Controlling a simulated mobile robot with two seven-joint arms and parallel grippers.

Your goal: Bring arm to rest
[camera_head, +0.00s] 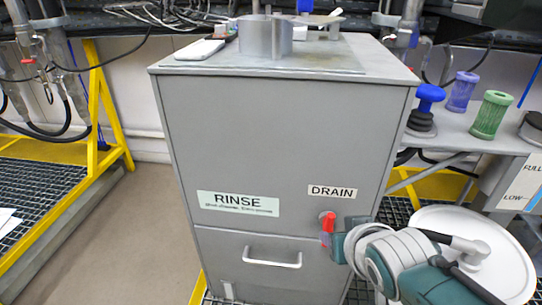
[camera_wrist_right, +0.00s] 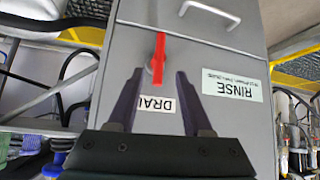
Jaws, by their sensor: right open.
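My right arm comes in from the lower right of the head view, and its gripper (camera_head: 336,238) is at the front of the grey rinse cabinet (camera_head: 290,135), beside the red drain handle (camera_head: 327,222). In the right wrist view the two dark fingers of the right gripper (camera_wrist_right: 159,73) are spread apart with nothing held between them. The red handle (camera_wrist_right: 159,55) stands upright in the picture just beyond the fingertips, and part of the DRAIN label (camera_wrist_right: 157,103) shows between the fingers. I cannot tell whether a finger touches the handle. My left gripper is in neither view.
The cabinet has a RINSE label (camera_head: 238,203) and a drawer handle (camera_head: 272,258). A side shelf (camera_head: 460,130) carries green (camera_head: 490,115) and purple (camera_head: 462,92) cylinders. A round white lid (camera_head: 500,245) is at lower right, close to my arm. Yellow framing (camera_head: 100,105) stands left; the floor between is clear.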

